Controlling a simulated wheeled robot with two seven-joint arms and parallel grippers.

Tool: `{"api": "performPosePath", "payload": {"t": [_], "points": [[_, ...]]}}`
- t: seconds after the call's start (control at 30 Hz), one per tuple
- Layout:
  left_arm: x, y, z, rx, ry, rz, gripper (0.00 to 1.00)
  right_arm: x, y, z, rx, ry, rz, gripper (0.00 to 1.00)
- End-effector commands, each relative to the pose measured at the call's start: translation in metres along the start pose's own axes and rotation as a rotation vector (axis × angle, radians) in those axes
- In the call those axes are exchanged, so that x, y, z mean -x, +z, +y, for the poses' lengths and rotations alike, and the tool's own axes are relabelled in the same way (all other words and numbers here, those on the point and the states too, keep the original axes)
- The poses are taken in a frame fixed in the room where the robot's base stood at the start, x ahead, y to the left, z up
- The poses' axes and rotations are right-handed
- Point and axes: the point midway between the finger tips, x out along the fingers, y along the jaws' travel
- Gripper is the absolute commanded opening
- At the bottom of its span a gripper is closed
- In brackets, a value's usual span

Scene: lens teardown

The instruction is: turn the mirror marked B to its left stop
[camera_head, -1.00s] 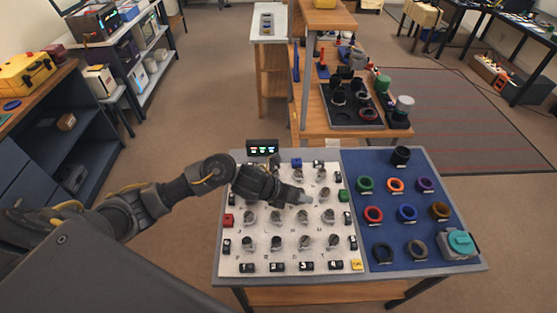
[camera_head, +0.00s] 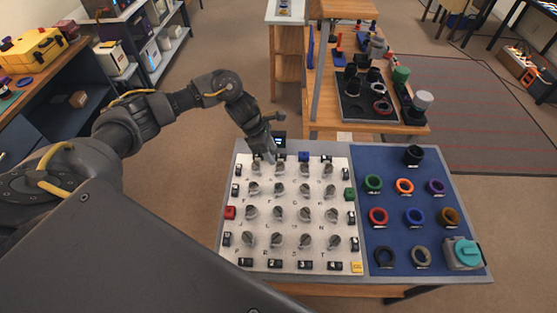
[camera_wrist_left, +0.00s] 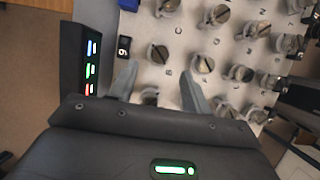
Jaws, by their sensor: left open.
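The white board (camera_head: 265,215) carries rows of small grey mirrors on round mounts. The letters beside them are too small to read surely, so I cannot confirm which is B. My left gripper (camera_head: 266,157) is over the board's far left edge. In the left wrist view its two fingers (camera_wrist_left: 158,84) are apart and empty. My right gripper is not in view.
A small display box (camera_wrist_left: 80,62) with coloured lights stands close beside the left finger. A black block marked 6 (camera_wrist_left: 123,47) and a blue block (camera_head: 304,157) sit along the far edge. A blue mat (camera_head: 395,190) with coloured rings lies to the right.

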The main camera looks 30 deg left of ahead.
Motion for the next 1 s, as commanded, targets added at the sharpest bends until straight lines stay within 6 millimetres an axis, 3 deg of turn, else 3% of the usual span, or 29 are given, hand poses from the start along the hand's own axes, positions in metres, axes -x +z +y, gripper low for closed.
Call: {"api": "performPosePath", "payload": {"t": [0.2, 0.4, 0.77, 1.0], "points": [[-0.038, 0.000, -0.001, 0.003, -0.002, 0.002, 0.49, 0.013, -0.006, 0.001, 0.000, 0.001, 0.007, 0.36], [-0.060, 0.000, 0.000, 0.002, 0.000, 0.001, 0.49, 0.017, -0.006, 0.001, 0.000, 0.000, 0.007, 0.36], [-0.066, 0.000, 0.000, 0.000, 0.002, 0.000, 0.49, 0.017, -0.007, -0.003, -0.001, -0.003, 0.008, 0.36], [-0.065, 0.000, 0.000, 0.000, 0.002, 0.000, 0.18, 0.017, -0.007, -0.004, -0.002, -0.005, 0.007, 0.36]]}}
